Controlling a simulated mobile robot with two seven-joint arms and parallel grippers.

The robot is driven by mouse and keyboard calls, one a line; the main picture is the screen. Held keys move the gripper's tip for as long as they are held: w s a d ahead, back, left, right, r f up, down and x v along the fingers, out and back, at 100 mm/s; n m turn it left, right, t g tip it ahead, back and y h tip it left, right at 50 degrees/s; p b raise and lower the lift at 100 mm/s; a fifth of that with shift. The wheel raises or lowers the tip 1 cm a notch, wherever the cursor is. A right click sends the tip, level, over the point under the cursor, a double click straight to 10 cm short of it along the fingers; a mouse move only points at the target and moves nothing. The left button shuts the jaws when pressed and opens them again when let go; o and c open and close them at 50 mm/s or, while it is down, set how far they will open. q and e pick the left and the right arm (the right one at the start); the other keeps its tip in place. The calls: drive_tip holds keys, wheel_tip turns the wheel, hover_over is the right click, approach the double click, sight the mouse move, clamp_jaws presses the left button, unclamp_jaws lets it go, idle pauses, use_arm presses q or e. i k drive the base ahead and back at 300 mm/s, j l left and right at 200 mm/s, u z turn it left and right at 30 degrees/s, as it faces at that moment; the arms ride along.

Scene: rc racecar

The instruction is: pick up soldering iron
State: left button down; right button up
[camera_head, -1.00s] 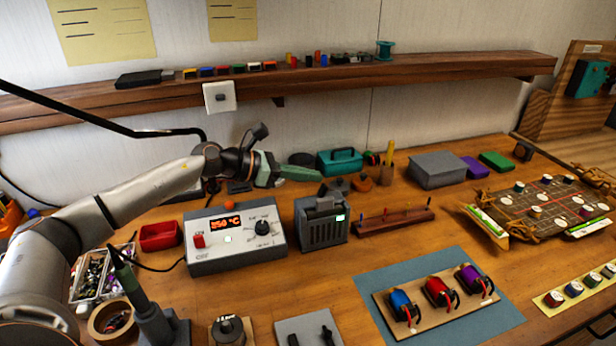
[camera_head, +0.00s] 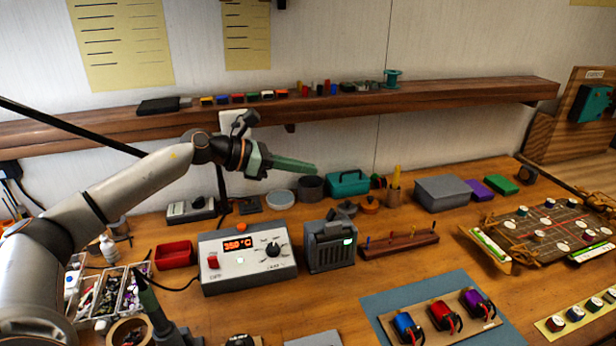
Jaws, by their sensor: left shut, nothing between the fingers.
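The soldering iron (camera_head: 145,293) has a dark green handle and leans upright in its grey stand at the lower left of the bench. A black cable runs from it to the grey soldering station (camera_head: 247,258), whose orange display is lit. The tip end of the iron is hidden in the stand. My left gripper (camera_head: 312,169) is shut and empty. Its green fingers point right, in the air behind the station and below the wall shelf, well apart from the iron. My right gripper is not in view.
A tray of small parts (camera_head: 80,304) and a tape roll (camera_head: 112,334) crowd the iron. A red bin (camera_head: 175,255) stands left of the station, a fume extractor (camera_head: 329,244) right of it. A blue mat (camera_head: 374,298) holds motors on a board. The wooden shelf (camera_head: 455,94) spans the wall.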

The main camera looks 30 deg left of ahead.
sight(163, 327)
drive_tip(key=k+l, duration=0.8)
